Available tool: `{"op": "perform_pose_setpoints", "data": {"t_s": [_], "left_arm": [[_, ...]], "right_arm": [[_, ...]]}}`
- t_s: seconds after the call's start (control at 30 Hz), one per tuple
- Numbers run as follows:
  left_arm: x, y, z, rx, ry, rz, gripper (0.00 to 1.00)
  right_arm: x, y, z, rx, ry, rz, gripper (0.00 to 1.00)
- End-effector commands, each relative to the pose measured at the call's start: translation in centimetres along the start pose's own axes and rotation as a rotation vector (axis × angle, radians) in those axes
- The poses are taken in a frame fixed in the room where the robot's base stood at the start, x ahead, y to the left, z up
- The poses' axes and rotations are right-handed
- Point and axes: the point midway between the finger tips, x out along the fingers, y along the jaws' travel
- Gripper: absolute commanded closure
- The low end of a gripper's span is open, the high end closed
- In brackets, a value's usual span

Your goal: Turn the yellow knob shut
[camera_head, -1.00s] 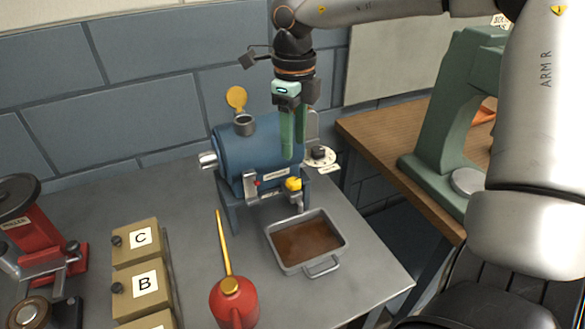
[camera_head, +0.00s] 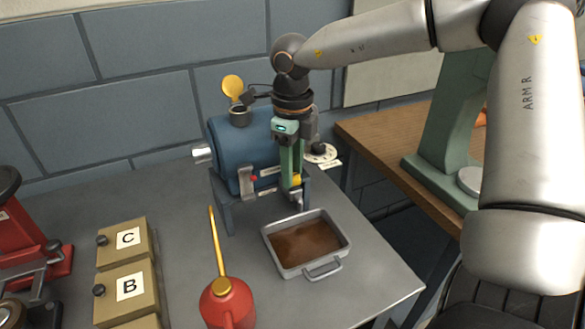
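The yellow knob (camera_head: 297,179) sits on the outlet at the lower front right of a blue drum-shaped machine (camera_head: 231,150). It is mostly hidden behind the green fingers of my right gripper (camera_head: 291,184), with a bit of yellow showing at their right side. The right gripper points down from above, its fingertips at the knob. I cannot tell whether the fingers touch it or how far apart they are. My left gripper is not in view.
A grey tray (camera_head: 338,264) of brown liquid stands below the outlet. A red oil can (camera_head: 227,301) with a long yellow spout stands front left of it. Boxes marked C (camera_head: 122,241) and B (camera_head: 126,289) stand at left. A green machine (camera_head: 447,135) stands on the wooden bench.

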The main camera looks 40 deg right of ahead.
Motion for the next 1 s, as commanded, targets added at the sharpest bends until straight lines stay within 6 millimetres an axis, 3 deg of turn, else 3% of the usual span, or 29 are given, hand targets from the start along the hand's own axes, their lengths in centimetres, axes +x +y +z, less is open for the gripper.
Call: {"op": "perform_pose_setpoints", "data": {"t_s": [0.03, 0.27, 0.67, 1.0], "left_arm": [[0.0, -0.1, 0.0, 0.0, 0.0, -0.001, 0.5], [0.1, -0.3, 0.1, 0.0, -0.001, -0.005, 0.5], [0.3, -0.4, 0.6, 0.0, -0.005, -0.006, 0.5], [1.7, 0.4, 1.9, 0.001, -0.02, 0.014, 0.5]], "right_arm": [[0.0, 0.0, 0.0, 0.0, 0.0, 0.001, 0.76], [0.0, 0.0, 0.0, 0.0, 0.0, 0.001, 1.0], [0.1, 0.0, 0.0, 0.025, 0.0, 0.001, 1.0], [0.4, 0.0, 0.0, 0.227, 0.0, -0.001, 1.0]]}}
